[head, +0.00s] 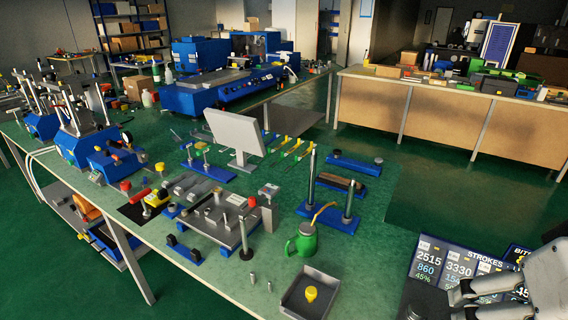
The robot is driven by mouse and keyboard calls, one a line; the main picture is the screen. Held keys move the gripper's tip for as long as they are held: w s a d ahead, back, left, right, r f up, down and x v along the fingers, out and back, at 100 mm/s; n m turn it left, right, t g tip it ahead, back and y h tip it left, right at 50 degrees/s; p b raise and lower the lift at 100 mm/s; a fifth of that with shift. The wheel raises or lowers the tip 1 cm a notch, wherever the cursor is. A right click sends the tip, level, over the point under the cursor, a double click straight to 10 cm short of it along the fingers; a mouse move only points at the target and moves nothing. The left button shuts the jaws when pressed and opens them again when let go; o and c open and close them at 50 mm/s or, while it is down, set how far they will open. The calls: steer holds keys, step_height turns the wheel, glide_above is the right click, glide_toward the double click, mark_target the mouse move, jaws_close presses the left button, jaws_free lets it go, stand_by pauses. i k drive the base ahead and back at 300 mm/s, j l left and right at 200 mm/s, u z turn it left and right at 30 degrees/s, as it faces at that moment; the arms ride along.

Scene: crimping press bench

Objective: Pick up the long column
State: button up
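The longest column in view is a slim grey metal rod (311,175) with a pointed top. It stands upright at the left end of a blue base plate (335,218) on the green-topped bench. A shorter column (349,198) stands at the right end of the same plate. My gripper (458,300) is at the lower right edge, partly cut off. Its fingers point left and are apart, with nothing seen between them. It is well to the right of and nearer than the columns.
A green oil can (304,242) with a curved spout stands just in front of the blue plate. A grey tray (296,302) holds a yellow piece. A die set (215,218) and a grey monitor (234,134) stand to the left. Screens (462,265) are beside my gripper.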

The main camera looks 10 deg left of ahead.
mark_target(314, 163)
steer(key=j+z, duration=0.2)
steer(key=j, duration=0.8)
steer(key=i+j+z, duration=0.1)
steer(key=j, duration=0.2)
steer(key=i+j, duration=0.2)
steer(key=j, duration=0.15)
steer(key=i+j+z, duration=0.15)
steer(key=j, duration=0.2)
steer(key=i+j, duration=0.1)
steer(key=j, duration=0.25)
steer(key=i+j+z, duration=0.15)
steer(key=j, duration=0.2)
steer(key=i+j, duration=0.15)
steer(key=i+z, duration=0.05)
